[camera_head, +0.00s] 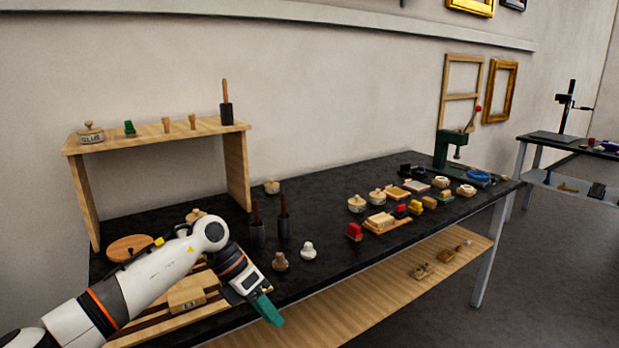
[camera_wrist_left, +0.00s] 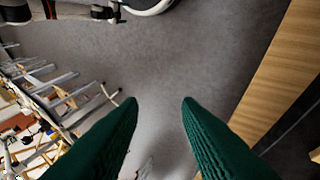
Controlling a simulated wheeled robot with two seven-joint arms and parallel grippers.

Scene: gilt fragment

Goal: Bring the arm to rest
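My left arm comes in from the left in the head view, bent at the elbow, with its forearm angled down to the right. My left gripper (camera_head: 269,310) has green fingers and hangs at the front edge of the black workbench (camera_head: 330,262). In the left wrist view the two green fingers (camera_wrist_left: 160,105) stand apart with nothing between them; grey floor shows beyond. The gripper is open and empty. My right gripper shows in neither view.
A wooden shelf (camera_head: 160,141) stands on the bench at the left. Two dark tools with brown handles, a brown knob (camera_head: 279,262) and a white knob (camera_head: 308,250) stand near the left gripper. Several small blocks and pots lie farther right. A lower wooden shelf (camera_head: 350,305) runs under the bench.

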